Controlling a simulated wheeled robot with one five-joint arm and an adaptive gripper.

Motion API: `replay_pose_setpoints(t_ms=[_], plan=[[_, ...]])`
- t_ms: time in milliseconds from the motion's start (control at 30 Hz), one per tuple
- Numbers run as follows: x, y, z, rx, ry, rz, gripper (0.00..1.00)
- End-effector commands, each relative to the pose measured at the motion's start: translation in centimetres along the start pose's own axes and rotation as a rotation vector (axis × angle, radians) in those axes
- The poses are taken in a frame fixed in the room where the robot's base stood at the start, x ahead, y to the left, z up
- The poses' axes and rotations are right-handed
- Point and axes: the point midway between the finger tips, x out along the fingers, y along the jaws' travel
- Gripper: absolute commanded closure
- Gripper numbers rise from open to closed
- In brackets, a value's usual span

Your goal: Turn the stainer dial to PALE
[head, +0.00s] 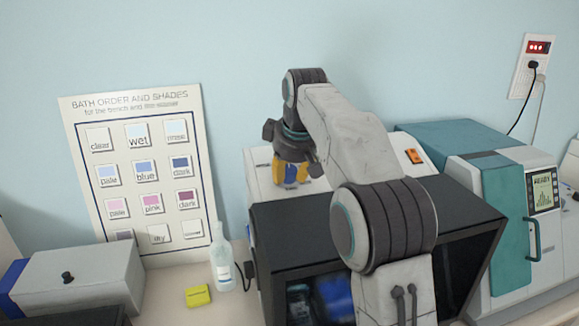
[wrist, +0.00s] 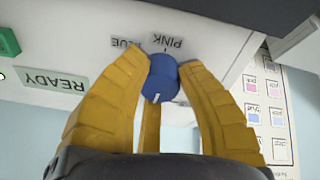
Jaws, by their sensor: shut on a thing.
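The blue stainer dial (wrist: 161,78) is in the wrist view, on a white panel (wrist: 215,22) with upside-down labels BLUE (wrist: 126,43) and PINK (wrist: 166,41) beside it. A small pale mark shows on the dial's lower edge, on the side away from those two labels. No PALE label is readable on the panel. My gripper (wrist: 163,75) has its yellow fingers closed around the dial, one on each side.
A READY label (wrist: 55,81) and a green part (wrist: 8,42) are on the panel. A dark box (head: 290,225) stands in front of the stainer. A bottle (head: 221,262), a yellow block (head: 198,296) and a shade chart (head: 140,170) are left; a teal machine (head: 500,200) is right.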

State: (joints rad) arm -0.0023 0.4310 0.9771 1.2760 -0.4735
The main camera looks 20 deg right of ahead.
Motion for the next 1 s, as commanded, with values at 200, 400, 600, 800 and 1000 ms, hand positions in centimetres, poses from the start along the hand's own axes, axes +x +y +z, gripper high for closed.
replay_pose_setpoints(t_ms=[200, 400, 600, 800, 1000], plan=[[0.01, 0.01, -0.16, 0.015, 0.006, 0.003, 1.00], [0.00, 0.02, -0.18, 0.015, 0.007, 0.003, 0.60], [0.00, 0.02, -0.10, 0.015, 0.004, 0.002, 0.42], [0.00, 0.03, -0.05, 0.015, 0.003, 0.002, 0.40], [-0.53, 0.06, -0.09, 0.016, 0.005, 0.003, 0.40]])
